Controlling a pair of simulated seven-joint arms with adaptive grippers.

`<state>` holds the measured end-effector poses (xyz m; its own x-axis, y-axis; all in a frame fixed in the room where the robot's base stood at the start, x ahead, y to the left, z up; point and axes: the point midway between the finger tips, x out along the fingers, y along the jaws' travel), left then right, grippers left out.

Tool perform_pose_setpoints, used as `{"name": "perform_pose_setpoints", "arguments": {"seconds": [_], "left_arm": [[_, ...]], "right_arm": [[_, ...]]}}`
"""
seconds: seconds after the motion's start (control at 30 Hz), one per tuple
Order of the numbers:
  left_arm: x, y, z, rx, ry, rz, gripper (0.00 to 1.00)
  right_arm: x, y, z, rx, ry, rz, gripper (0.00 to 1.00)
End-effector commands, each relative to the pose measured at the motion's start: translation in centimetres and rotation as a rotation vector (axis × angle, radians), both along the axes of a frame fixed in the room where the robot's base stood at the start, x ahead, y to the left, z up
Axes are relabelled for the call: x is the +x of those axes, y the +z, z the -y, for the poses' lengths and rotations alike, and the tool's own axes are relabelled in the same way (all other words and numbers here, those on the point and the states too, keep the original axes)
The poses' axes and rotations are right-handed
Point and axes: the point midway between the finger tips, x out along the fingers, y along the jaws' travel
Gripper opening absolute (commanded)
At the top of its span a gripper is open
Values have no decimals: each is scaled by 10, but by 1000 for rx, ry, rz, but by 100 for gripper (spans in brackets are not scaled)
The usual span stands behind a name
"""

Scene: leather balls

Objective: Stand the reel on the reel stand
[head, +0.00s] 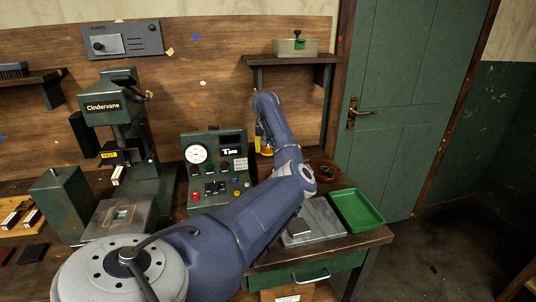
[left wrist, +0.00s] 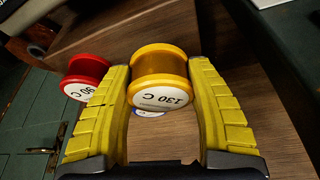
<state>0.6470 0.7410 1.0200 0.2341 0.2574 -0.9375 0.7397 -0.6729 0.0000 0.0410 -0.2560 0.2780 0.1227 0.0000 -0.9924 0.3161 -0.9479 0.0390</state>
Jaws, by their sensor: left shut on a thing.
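A yellow reel (left wrist: 159,62) with a white face marked "130 C" sits between the two yellow ribbed fingers of my left gripper (left wrist: 159,78) in the left wrist view. The fingers are shut on its sides. A red reel (left wrist: 86,72) with a white face marked "90 C" is just left of the left finger. A small blue-edged thing shows below the yellow reel, mostly hidden. In the head view my left arm hides most of the gripper; a yellow patch shows near the back panel. I cannot make out the reel stand for sure. My right gripper is not in view.
A control box (head: 216,168) with a gauge stands left of my arm. A green press (head: 122,130) stands farther left. A green tray (head: 357,210) and a grey plate (head: 314,222) lie at the table's right end. A shelf (head: 290,60) hangs above.

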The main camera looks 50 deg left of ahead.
Motion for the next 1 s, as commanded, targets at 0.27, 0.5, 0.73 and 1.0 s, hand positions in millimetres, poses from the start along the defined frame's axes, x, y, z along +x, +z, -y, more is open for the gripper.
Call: {"name": "perform_pose_setpoints", "arguments": {"seconds": [0.27,0.5,0.73,1.0], "left_arm": [[0,-30,0,1,1,-1,30],[0,-30,0,1,1,0,30],[0,-34,0,-1,1,0,61],[0,-34,0,0,0,0,80]], "right_arm": [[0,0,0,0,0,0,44],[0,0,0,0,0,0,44],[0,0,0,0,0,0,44],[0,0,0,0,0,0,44]]}}
